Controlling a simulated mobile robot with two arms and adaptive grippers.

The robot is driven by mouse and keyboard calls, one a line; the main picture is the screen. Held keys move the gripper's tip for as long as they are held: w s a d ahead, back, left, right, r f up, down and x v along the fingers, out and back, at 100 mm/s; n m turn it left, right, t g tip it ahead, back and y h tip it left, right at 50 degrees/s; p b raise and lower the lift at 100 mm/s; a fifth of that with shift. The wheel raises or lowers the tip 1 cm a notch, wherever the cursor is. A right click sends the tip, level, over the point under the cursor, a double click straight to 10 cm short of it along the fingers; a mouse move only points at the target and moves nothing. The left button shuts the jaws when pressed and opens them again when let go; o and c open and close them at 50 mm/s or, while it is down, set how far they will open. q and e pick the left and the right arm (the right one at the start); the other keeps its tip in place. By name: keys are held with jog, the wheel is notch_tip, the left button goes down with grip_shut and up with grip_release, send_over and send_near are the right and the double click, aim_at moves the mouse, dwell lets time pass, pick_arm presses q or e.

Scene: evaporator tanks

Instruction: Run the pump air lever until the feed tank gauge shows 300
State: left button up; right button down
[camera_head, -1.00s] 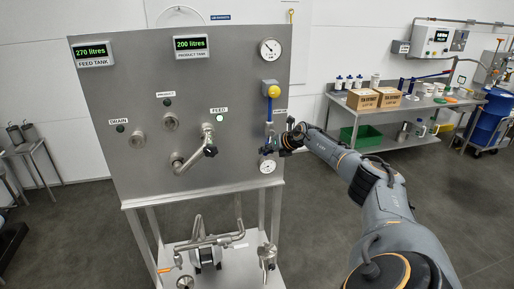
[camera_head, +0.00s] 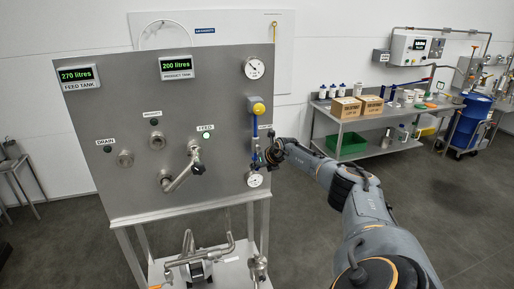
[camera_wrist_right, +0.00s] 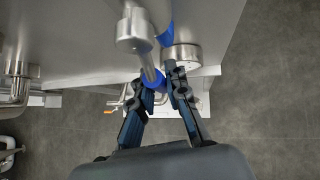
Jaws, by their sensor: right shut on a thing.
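The feed tank gauge (camera_head: 77,75) at the panel's upper left reads 270 litres in green. The product tank gauge (camera_head: 176,65) reads 200 litres. The FEED lamp (camera_head: 206,136) is lit. My right gripper (camera_head: 258,156) is at the panel's right edge, below the yellow knob and blue air line (camera_head: 255,129). In the right wrist view my gripper (camera_wrist_right: 165,82) is closed on the pump air lever (camera_wrist_right: 152,72), a metal part with blue on it. The fingers hide part of the lever, so its exact angle is hard to tell. My left gripper is out of view.
A round dial (camera_head: 254,180) sits just below the gripper and another (camera_head: 256,67) above it. A feed handle (camera_head: 182,174) sticks out of the panel. Pipes and a pump (camera_head: 196,270) stand below. A bench (camera_head: 350,126) with boxes is at back right; the floor between is clear.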

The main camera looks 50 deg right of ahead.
jog(key=c, duration=1.3)
grip_release()
jog(key=shift+f, duration=0.15)
jog(key=shift+s, duration=0.1)
jog(key=v, duration=1.2)
dwell(4.8)
